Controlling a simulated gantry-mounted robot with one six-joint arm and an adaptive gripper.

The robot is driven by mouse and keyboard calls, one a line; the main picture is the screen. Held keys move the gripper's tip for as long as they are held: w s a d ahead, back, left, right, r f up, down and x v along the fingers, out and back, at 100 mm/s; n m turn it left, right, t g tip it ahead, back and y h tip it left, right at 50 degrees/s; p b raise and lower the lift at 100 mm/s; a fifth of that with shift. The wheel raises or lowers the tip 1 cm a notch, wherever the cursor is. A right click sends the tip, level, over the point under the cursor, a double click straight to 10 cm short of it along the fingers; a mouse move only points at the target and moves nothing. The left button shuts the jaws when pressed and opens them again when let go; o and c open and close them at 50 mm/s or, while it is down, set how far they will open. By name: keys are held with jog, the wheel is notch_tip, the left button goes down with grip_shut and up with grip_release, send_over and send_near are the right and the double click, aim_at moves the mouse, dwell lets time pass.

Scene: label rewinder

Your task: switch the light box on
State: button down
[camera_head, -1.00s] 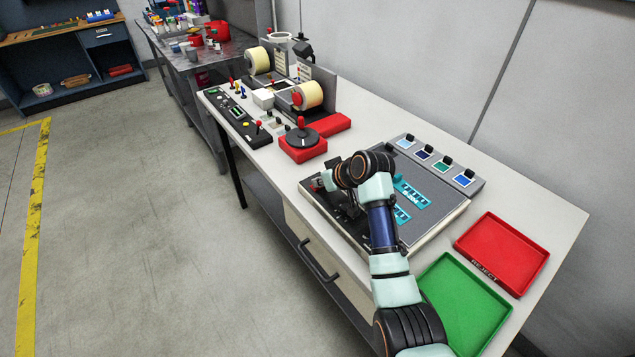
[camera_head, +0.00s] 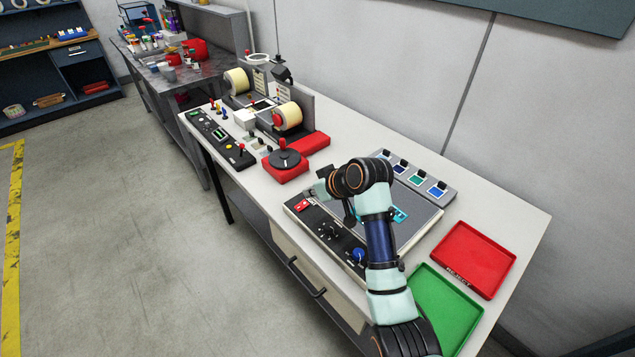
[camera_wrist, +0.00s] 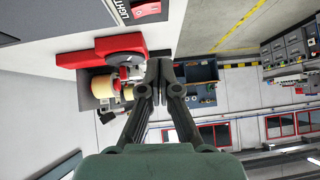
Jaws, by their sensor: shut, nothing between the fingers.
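The light box (camera_head: 420,222) is a flat grey panel on the bench with teal pieces on it, partly hidden by my arm. Its black front control strip carries a red rocker switch (camera_head: 304,204) at the left end. In the wrist view the red switch (camera_wrist: 147,9) shows at the top edge beside a "LIGHT" label, partly cut off. I cannot tell its position. My gripper (camera_wrist: 160,62) is shut and empty, its dark fingertips together. In the wrist view the fingers are apart from the switch. In the head view the fingers are mostly hidden by my wrist.
The strip also has black knobs (camera_head: 329,231) and a blue knob (camera_head: 358,254). A red-based black turntable (camera_head: 285,160) and the label rewinder (camera_head: 286,117) stand to the left. A red reject tray (camera_head: 474,259) and a green tray (camera_head: 445,308) lie to the right.

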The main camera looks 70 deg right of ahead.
jog(key=v, duration=0.4)
jog(key=shift+w+a+r, duration=0.1)
jog(key=shift+w+a, duration=0.05)
jog(key=shift+a, duration=0.1)
jog(key=shift+p, duration=0.3)
jog(key=w+a+n, duration=0.1)
jog(key=w+a, duration=0.3)
jog(key=a, duration=0.4)
jog(key=w+a+f+n+t+y, duration=0.1)
jog(key=w+a, duration=0.2)
jog(key=a, duration=0.5)
jog(key=w+a+n, duration=0.1)
jog(key=w+a, duration=0.3)
jog(key=a, duration=0.5)
jog(key=s+a+r+n+t+y, duration=0.1)
jog(key=s+a+t, duration=0.15)
jog(key=a, duration=0.95)
jog(key=s+a+r+n+t+y, duration=0.15)
jog(key=s+a, duration=0.25)
jog(key=a, duration=0.8)
notch_tip(320, 180, up, 31)
jog(key=p, duration=3)
jog(key=shift+a+f+g, duration=0.15)
jog(key=shift+f+g, duration=0.05)
jog(key=shift+g, duration=0.1)
